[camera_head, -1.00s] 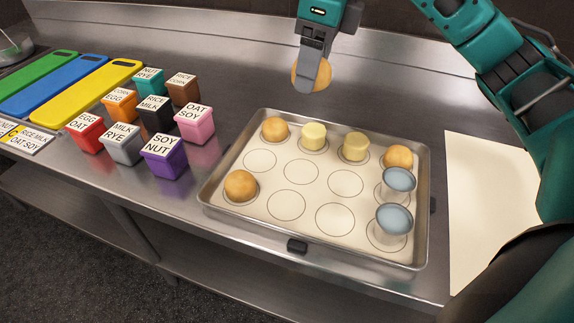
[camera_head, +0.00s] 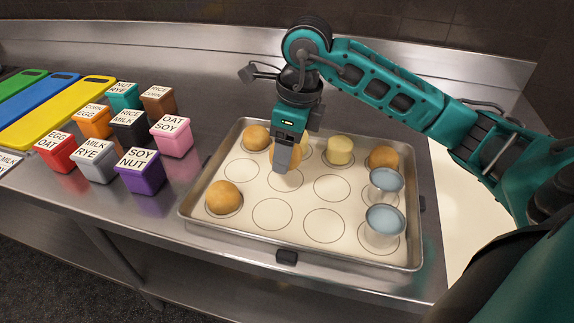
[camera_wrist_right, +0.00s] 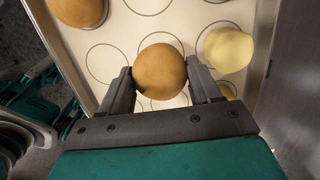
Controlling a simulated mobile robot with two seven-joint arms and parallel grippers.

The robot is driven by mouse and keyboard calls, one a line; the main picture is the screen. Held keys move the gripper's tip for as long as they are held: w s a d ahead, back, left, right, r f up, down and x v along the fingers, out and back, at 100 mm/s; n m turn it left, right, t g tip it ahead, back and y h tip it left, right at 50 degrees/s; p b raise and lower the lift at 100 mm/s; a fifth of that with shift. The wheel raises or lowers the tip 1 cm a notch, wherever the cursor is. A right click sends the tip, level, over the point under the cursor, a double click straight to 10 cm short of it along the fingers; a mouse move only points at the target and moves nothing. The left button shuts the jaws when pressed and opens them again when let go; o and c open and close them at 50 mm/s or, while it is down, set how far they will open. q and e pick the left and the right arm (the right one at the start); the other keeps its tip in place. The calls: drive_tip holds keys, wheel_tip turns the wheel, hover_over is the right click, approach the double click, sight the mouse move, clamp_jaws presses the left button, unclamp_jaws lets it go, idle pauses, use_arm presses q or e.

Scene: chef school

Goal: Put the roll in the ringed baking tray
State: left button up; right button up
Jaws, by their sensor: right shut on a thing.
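My right gripper (camera_head: 285,160) is shut on a round golden-brown roll (camera_wrist_right: 160,71), one finger on each side of it in the right wrist view. In the head view the gripper hides most of that roll. It is over the ringed baking tray (camera_head: 195,190), around the back-left middle rings; I cannot tell whether the roll touches the tray. Other brown rolls sit at the back-left corner (camera_head: 256,138), the front left (camera_head: 223,197) and the back right (camera_head: 383,158). My left gripper is not in view.
Pale yellow pieces (camera_head: 340,150) stand in the tray's back row, one partly behind my gripper. Two blue-topped cups (camera_head: 385,219) stand at the tray's right. Labelled tubs (camera_head: 140,172) and coloured boards (camera_head: 60,110) lie left. Several middle and front rings are empty.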

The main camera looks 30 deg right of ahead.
sight(287, 179)
drive_tip(key=shift+f, duration=2.15)
drive_tip(key=shift+f, duration=0.1)
drive_tip(key=o, duration=1)
drive_tip(key=shift+b, duration=0.3)
drive_tip(key=shift+o, duration=0.2)
drive_tip(key=r, duration=0.4)
drive_tip(key=s+r, duration=0.1)
drive_tip(key=r, duration=0.3)
drive_tip(key=d+r+p, duration=0.1)
drive_tip(key=r, duration=0.3)
drive_tip(key=shift+s+d, duration=0.1)
drive_tip(key=shift+s, duration=0.1)
